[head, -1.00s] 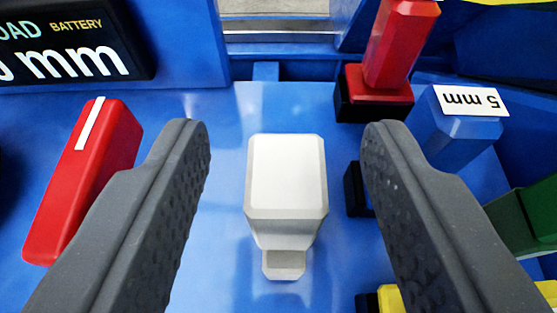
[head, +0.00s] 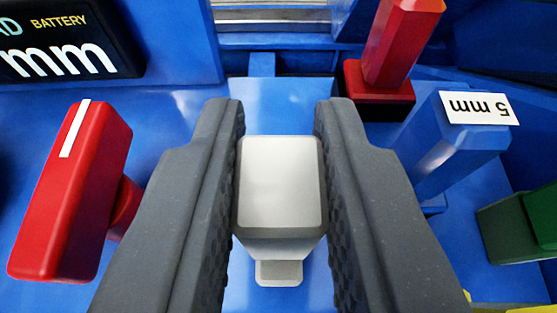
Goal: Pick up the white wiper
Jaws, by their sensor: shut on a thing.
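The white wiper (head: 281,185) is a pale block with a narrower stepped foot below it, in the middle of the head view. It stands in front of a blue surface. My gripper (head: 281,125) is shut on it, with one dark grey ridged finger against its left side and the other against its right side. The fingers hide the sides of the block. Whether it is clear of the blue surface I cannot tell.
A red handle (head: 75,190) with a white stripe is close left of my gripper. A red post on a black base (head: 380,92), a blue block labelled "5 mm" (head: 460,150) and a green block (head: 515,228) are on the right. A black battery label (head: 65,40) is upper left.

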